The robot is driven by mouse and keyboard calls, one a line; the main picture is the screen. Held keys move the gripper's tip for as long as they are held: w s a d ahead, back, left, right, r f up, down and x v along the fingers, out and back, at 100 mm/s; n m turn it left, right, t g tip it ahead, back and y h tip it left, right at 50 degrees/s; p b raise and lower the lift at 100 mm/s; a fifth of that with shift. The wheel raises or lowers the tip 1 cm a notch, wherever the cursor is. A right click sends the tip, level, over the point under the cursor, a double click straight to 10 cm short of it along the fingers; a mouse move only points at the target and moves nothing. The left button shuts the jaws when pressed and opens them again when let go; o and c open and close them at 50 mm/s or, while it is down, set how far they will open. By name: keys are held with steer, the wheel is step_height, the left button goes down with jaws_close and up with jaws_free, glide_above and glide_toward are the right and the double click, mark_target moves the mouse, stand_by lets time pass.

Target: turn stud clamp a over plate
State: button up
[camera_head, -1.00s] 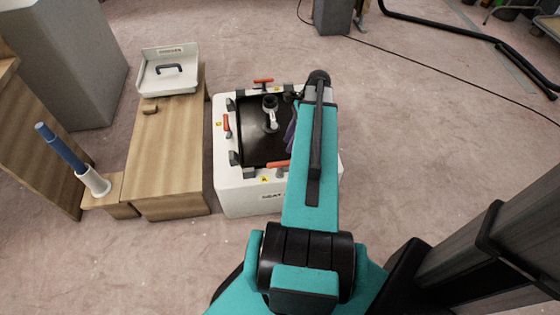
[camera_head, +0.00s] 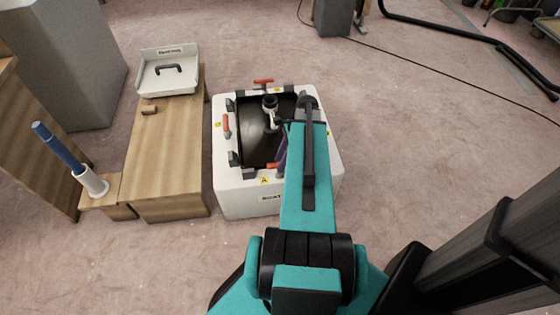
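Stud clamp a, with an orange handle (camera_head: 273,166), is on the front rim of the white box (camera_head: 240,199), by a yellow label marked A (camera_head: 265,180). My arm hides the handle's right end. The dark plate (camera_head: 252,143) lies inside the rim, with a grey and white upright fitting (camera_head: 270,115) on it. My arm reaches over the box's right side. A dark purplish part, perhaps of my gripper (camera_head: 283,151), shows just beyond clamp a. The fingertips are hidden, and I cannot tell whether they touch the handle.
Other orange-handled clamps sit on the back rim (camera_head: 263,81) and left rim (camera_head: 226,124). A wooden bench (camera_head: 165,150) with a white tray (camera_head: 168,92) stands left of the box. A blue rod (camera_head: 58,148) leans in a white holder (camera_head: 93,182).

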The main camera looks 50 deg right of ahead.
steer(key=c, duration=0.9)
steer(key=shift+a, duration=0.4)
jaws_close()
steer(key=shift+d, duration=0.35)
